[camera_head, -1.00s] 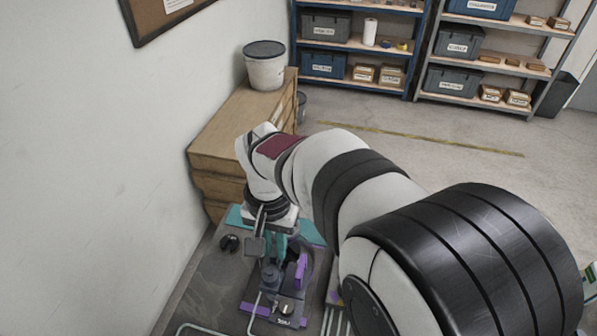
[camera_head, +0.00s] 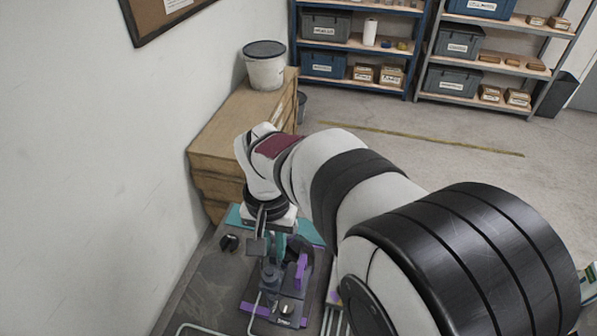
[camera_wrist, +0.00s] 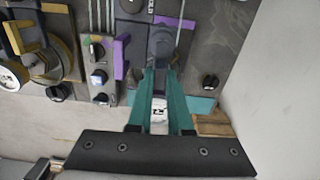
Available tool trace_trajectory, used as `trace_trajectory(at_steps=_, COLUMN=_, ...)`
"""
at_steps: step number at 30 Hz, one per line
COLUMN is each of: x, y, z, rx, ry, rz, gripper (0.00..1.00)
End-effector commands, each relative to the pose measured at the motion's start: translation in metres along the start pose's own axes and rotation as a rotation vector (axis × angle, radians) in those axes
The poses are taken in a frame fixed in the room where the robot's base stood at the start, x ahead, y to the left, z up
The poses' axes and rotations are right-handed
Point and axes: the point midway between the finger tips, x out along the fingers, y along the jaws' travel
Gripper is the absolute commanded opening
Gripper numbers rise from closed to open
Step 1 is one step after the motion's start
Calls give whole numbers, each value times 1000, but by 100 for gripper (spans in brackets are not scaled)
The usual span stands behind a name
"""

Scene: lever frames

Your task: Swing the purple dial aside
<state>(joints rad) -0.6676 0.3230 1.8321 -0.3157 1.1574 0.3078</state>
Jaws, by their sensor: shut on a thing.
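The purple-trimmed dial unit stands on the dark panel below my arm in the head view; its upright purple bracket (camera_head: 301,270) is right of my gripper. In the wrist view the purple bracket (camera_wrist: 121,56) is left of the fingers. My gripper (camera_wrist: 161,72) has teal fingers, shut on the dial's dark grey handle (camera_wrist: 161,42). The fingers (camera_head: 279,246) point down at the unit in the head view. The fingers and wrist partly hide the unit, so the dial's exact angle is unclear.
A small black knob (camera_head: 229,242) sits on the panel to the left. In the wrist view, a control strip with knobs (camera_wrist: 100,76) and a yellow-trimmed unit (camera_wrist: 60,45) lie to the left. The white wall (camera_head: 90,170) is close on the left; wooden crates (camera_head: 235,125) stand behind.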

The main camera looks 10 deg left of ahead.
Motion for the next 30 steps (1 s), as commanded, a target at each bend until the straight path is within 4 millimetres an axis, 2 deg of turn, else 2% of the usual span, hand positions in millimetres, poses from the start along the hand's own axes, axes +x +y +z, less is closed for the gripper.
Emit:
trace_trajectory(at_steps=8, x=-1, y=-7, z=0, rx=-186, ry=1, rz=-1, gripper=0)
trace_trajectory(at_steps=30, x=-1, y=-27, z=12, rx=-889, ry=2, rz=-1, gripper=0)
